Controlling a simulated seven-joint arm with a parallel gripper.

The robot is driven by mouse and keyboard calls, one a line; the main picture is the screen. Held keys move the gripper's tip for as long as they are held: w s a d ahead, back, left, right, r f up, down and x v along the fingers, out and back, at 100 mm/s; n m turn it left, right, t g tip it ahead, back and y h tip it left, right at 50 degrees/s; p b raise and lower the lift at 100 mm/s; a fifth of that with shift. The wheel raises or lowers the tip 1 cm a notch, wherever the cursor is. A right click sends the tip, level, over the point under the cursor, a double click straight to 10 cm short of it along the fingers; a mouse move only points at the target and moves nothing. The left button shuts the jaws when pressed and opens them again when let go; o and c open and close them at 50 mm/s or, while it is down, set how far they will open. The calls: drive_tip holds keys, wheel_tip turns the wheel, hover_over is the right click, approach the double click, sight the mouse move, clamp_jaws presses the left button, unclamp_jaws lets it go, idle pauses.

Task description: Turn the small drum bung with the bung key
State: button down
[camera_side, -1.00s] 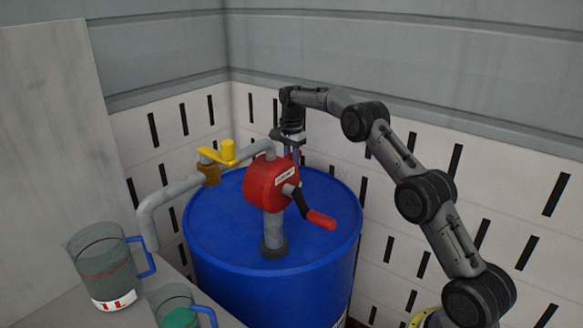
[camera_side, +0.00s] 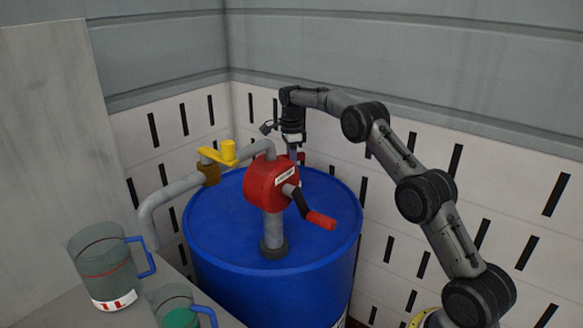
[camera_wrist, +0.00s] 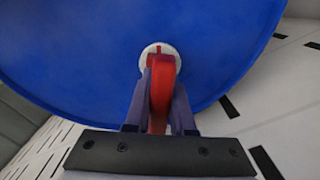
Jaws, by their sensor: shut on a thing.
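My gripper (camera_wrist: 161,80) is shut on the red bung key (camera_wrist: 161,100), with one finger on each side of it. The key's far end is over the round white bung (camera_wrist: 150,50) in the top of the blue drum (camera_side: 225,235). Whether the key is fully seated in the bung cannot be told. In the side view my gripper (camera_side: 294,147) points down behind the red pump, which hides the bung. A bit of the red key (camera_side: 301,157) shows beside the fingers.
The red hand pump (camera_side: 268,187) with its crank (camera_side: 318,219) stands on the drum in front of my gripper. A pipe with a yellow valve lever (camera_side: 222,155) runs left. Two clear jugs with blue handles (camera_side: 102,265) stand at the front left. Walls close in behind.

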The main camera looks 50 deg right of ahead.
idle(0.3)
drive_tip(key=shift+m, duration=1.8)
drive_tip(key=m, duration=0.3)
drive_tip(key=shift+m, duration=0.3)
drive_tip(key=shift+m, duration=1.7)
drive_tip(key=shift+m, duration=1.7)
